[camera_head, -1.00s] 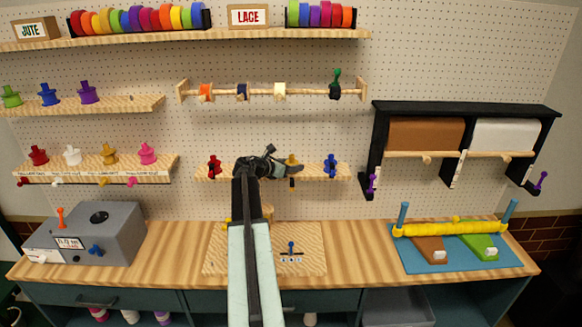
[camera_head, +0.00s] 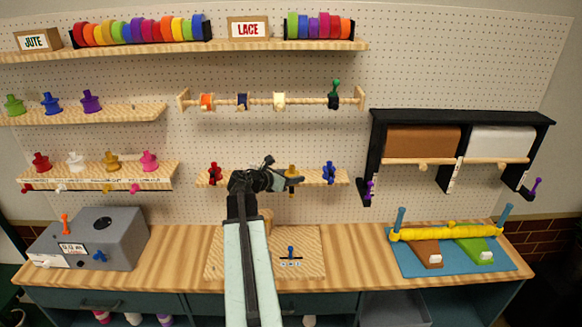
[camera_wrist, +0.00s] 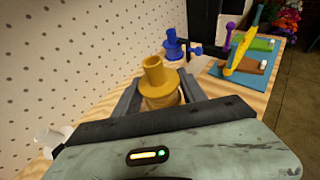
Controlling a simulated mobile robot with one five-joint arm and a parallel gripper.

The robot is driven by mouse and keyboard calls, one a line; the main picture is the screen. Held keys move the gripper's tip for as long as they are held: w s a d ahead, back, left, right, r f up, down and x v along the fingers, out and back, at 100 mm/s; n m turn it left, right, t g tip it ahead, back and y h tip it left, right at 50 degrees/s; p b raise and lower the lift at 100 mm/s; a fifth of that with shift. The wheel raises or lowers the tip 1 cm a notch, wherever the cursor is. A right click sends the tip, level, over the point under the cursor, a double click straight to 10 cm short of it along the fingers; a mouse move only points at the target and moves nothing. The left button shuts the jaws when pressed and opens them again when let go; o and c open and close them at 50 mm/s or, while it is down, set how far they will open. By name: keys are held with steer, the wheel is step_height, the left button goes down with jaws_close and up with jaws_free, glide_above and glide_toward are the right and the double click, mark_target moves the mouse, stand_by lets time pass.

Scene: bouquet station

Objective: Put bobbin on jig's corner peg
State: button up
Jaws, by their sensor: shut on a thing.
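My gripper (camera_wrist: 158,93) is shut on a yellow bobbin (camera_wrist: 157,75), a flanged spool with an upright neck, which stands between its fingers in the wrist view. In the head view the gripper (camera_head: 284,180) is at the middle of a small wooden shelf, with the yellow bobbin (camera_head: 291,173) at its tip. I cannot tell whether the bobbin still touches the shelf. A wooden board with a small blue peg (camera_head: 290,250) lies on the bench below, partly hidden by my arm. A blue board (camera_head: 460,262) with upright blue pegs stands on the bench at right.
A red bobbin (camera_head: 215,173) and a blue bobbin (camera_head: 329,172) flank the gripper on the small shelf (camera_head: 311,178). A rod with several spools (camera_head: 279,101) runs above. A grey machine (camera_head: 105,235) stands at bench left. The bench right of the wooden board is clear.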

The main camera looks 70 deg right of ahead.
steer(key=s+a, duration=0.2)
steer(key=a, duration=0.4)
steer(key=shift+s+r, duration=0.25)
steer(key=shift+r, duration=0.05)
